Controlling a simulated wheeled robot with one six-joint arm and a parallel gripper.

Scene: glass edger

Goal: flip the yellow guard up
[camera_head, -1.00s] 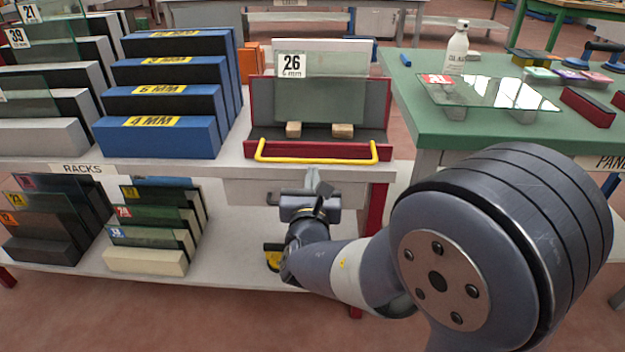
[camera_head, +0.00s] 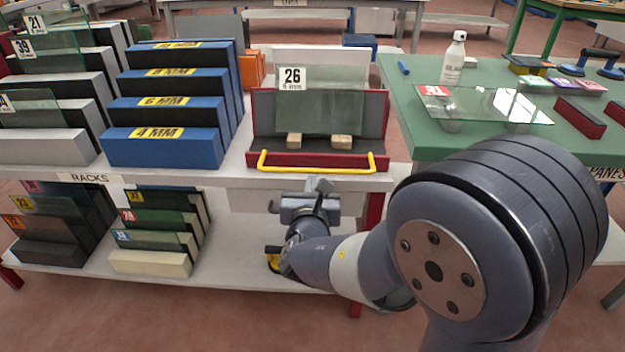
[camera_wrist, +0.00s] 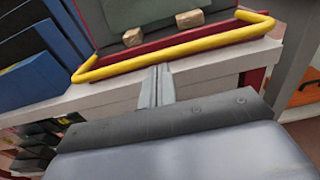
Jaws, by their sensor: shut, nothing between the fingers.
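The yellow guard (camera_head: 316,168) is a thin bar with bent ends across the front of a red-sided stand (camera_head: 384,125). It lies low, along the front edge of the stand. In the wrist view the yellow guard (camera_wrist: 180,46) runs across the top, just beyond my fingertips. A glass pane (camera_head: 330,112) labelled 26 stands upright behind it on two small wooden blocks. My gripper (camera_head: 318,186) is shut and empty, just below and in front of the bar. In the wrist view the closed fingers (camera_wrist: 157,82) point at the bar; whether they touch it I cannot tell.
Blue stepped racks (camera_head: 165,148) stand left of the stand on the white bench (camera_head: 225,178). A green table (camera_head: 420,135) at the right holds a glass sheet (camera_head: 490,105) and a white bottle (camera_head: 454,58). A lower shelf with glass racks (camera_head: 150,262) lies below.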

